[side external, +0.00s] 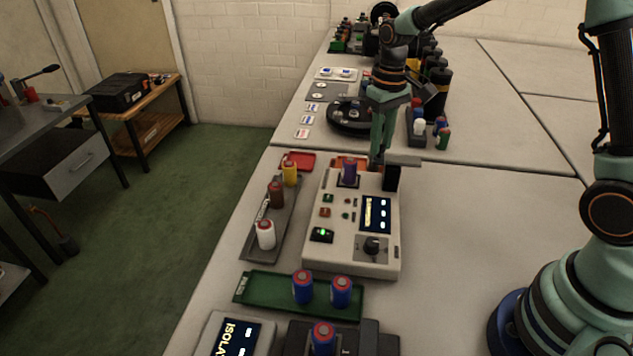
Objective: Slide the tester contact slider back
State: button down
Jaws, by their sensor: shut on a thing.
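The pale tester box (316,246) stands in the middle of the bench, with a screen, a knob and a lit green indicator on its top. My gripper (377,158) points down there and is shut on the slider. Its fingertips and the exact contact are partly hidden.
Left of the tester a grey tray (250,252) holds yellow, brown and white cylinders. In front, a green tray (262,290) holds two blue cylinders. Behind are a red tray (299,160), a black round holder (346,126) and more cylinders. The bench right of the tester is clear.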

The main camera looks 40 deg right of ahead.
aim_at(383, 147)
jog(key=shift+s+d+r, duration=0.1)
jog(key=shift+s+d, duration=0.05)
jog(key=shift+d, duration=0.1)
jog(key=c, duration=0.7)
grip_release()
jog(key=shift+o, duration=0.2)
notch_tip(383, 147, up, 12)
jog(key=s+a+t, duration=0.3)
jog(key=s+t, duration=0.2)
jog(key=s, duration=0.9)
jog(key=shift+s+t, duration=0.3)
